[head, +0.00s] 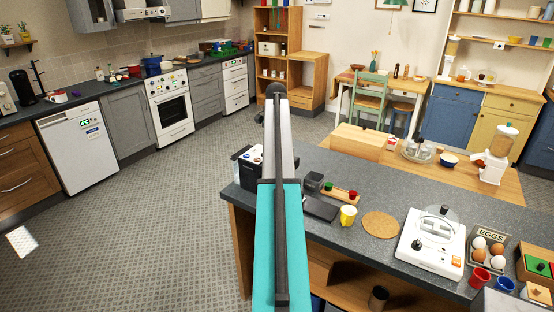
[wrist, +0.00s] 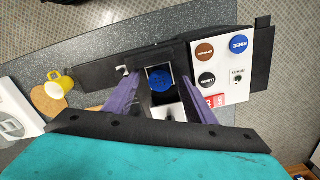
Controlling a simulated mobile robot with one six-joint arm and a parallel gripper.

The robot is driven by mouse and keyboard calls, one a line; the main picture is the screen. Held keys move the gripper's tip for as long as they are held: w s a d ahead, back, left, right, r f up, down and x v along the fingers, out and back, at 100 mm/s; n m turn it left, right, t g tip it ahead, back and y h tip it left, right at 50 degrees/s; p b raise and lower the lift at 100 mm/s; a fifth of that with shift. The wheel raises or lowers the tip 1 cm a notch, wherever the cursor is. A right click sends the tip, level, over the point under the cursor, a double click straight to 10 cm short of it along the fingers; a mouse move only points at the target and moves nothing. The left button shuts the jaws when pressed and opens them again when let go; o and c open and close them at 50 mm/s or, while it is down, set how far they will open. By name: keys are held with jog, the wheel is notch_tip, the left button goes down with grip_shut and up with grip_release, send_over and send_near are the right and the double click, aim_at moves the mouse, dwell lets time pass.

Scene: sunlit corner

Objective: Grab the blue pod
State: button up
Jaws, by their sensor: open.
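The blue pod (wrist: 161,80) shows in the wrist view as a round blue top inside a dark slot of the black and white machine (wrist: 262,50). My gripper (wrist: 161,86) is open, with one purple finger on each side of the slot. The pod appears between the fingers, and I cannot tell how far below the tips it lies. In the head view the machine (head: 246,158) stands at the counter's left end, partly behind my arm. The pod and my fingers cannot be made out there.
Labelled round buttons (wrist: 238,44) are on the machine's white panel beside the slot. A yellow mug (head: 348,216), a cork mat (head: 381,226) and a small rack with green and red pieces (head: 341,193) are on the grey counter. A white appliance (head: 431,243) stands farther right.

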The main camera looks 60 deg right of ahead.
dwell(0.5)
jog(key=c, duration=1.1)
